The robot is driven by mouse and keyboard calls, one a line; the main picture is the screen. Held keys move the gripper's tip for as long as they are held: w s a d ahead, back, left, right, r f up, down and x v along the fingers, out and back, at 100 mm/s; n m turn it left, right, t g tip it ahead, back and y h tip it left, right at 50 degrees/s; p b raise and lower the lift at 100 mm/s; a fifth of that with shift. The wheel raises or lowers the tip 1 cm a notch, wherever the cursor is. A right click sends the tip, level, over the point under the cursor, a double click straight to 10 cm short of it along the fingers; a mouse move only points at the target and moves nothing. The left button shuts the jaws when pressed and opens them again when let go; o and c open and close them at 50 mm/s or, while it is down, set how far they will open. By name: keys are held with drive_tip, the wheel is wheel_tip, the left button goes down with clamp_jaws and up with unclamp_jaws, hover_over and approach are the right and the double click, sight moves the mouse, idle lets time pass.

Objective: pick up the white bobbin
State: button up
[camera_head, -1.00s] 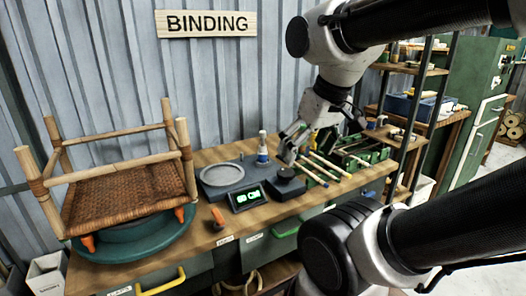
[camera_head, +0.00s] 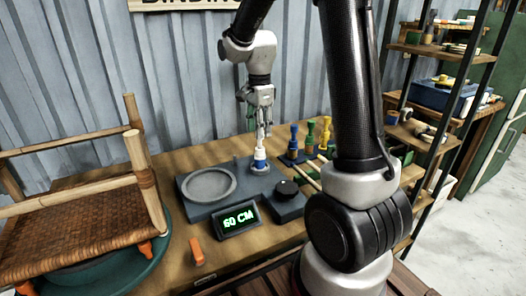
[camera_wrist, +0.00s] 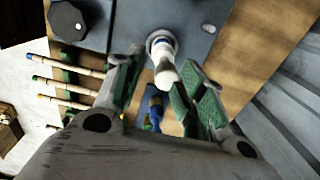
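In the wrist view, my gripper (camera_wrist: 162,66) is open, with green-padded fingers either side of the bobbin's upper end. I cannot tell whether either finger touches it.
Blue (camera_head: 292,143), green (camera_head: 310,136) and yellow (camera_head: 325,133) bobbins stand close to the right. The device has a round dish, a black knob (camera_head: 287,188) and a "60 CM" display (camera_head: 239,218).

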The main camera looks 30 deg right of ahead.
sight(260, 156)
drive_tip(key=shift+w+d+f, duration=0.15)
drive_tip(key=shift+w+f, duration=0.05)
drive_tip(key=shift+f, duration=0.25)
drive_tip(key=shift+w+d+f, duration=0.1)
drive_tip(key=shift+f, duration=1.85)
drive_tip(key=shift+w+d+f, duration=0.1)
drive_tip(key=shift+f, duration=1.8)
drive_tip(key=shift+o, duration=0.3)
drive_tip(key=c, duration=0.6)
